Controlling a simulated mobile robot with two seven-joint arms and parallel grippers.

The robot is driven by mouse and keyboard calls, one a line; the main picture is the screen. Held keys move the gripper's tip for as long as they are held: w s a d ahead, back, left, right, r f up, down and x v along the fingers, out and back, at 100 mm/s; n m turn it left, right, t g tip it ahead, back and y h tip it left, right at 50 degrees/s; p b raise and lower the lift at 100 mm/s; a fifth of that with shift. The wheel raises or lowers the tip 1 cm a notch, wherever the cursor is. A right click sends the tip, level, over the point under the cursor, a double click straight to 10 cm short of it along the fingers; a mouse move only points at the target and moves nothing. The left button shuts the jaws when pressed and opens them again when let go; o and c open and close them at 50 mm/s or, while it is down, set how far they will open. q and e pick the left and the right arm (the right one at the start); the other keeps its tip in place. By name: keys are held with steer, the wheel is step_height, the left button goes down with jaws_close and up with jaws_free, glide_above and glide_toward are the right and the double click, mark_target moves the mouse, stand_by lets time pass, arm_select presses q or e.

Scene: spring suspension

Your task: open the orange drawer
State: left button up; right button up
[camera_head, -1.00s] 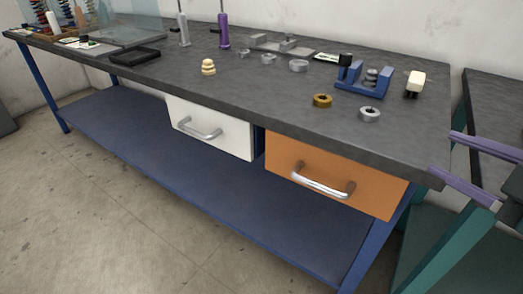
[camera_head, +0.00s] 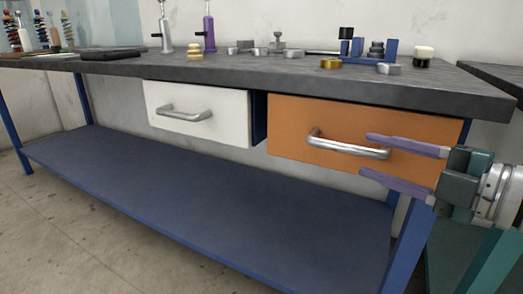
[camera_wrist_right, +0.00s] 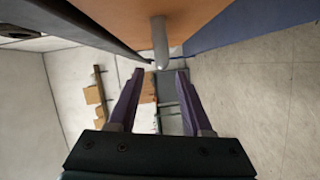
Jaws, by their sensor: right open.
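The orange drawer (camera_head: 300,118) is under the right end of the workbench, and its front looks shut. Its silver bar handle (camera_head: 330,143) runs sideways across the front. My right gripper (camera_head: 366,155) is open and reaches in from the right. One purple finger shows above the handle's right part and one below it. In the right wrist view, the handle (camera_wrist_right: 161,45) hangs from the orange front (camera_wrist_right: 120,20), in line with the gap between the fingertips (camera_wrist_right: 159,73). I cannot tell whether a finger touches the handle. My left gripper is not in view.
A white drawer (camera_head: 225,128) with a similar handle is left of the orange one. The dark benchtop (camera_head: 300,78) overhangs both and carries several small parts. A blue shelf (camera_head: 210,195) lies below, and a blue leg (camera_head: 408,245) stands below right. Open air lies before the drawers.

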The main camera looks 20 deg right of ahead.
mark_target(352, 151)
steer(key=b+x, duration=0.1)
steer(key=x, duration=0.5)
steer(key=shift+w+b, duration=0.25)
steer(key=shift+b, duration=0.05)
steer(key=c, duration=0.8)
stand_by(0.8)
